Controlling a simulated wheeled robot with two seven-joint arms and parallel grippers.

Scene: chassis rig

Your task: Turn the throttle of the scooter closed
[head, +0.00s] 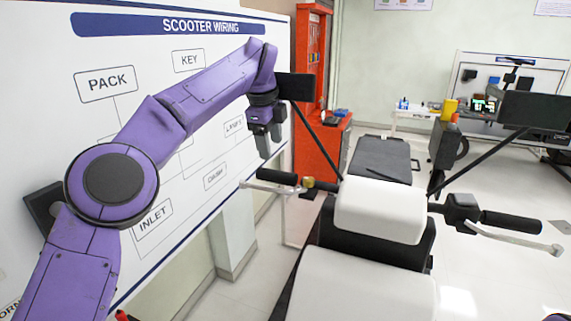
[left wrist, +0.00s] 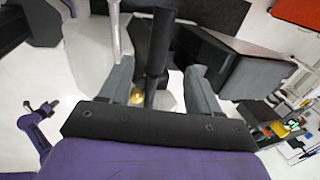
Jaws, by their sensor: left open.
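The scooter's left-side black handlebar grip (head: 277,177) has a silver lever beside it and a small brass-coloured part (head: 308,183) at its inner end. My left gripper (head: 264,150) hangs above this grip, open, with fingers pointing down. In the left wrist view the black grip (left wrist: 153,55) runs between the two open fingers (left wrist: 158,82), and neither finger visibly closes on it. Another black grip (head: 510,221) with a silver lever is on the right side of the handlebar. My right gripper (left wrist: 48,108) appears small at the left of the wrist view; its jaws are too small to read.
Dark mirrors (head: 295,87) (head: 535,110) stand on thin stalks on both sides. The scooter's white front panel (head: 380,210) lies between the grips. A wiring board (head: 190,60) stands close behind my left arm. A red cabinet (head: 320,150) is farther back.

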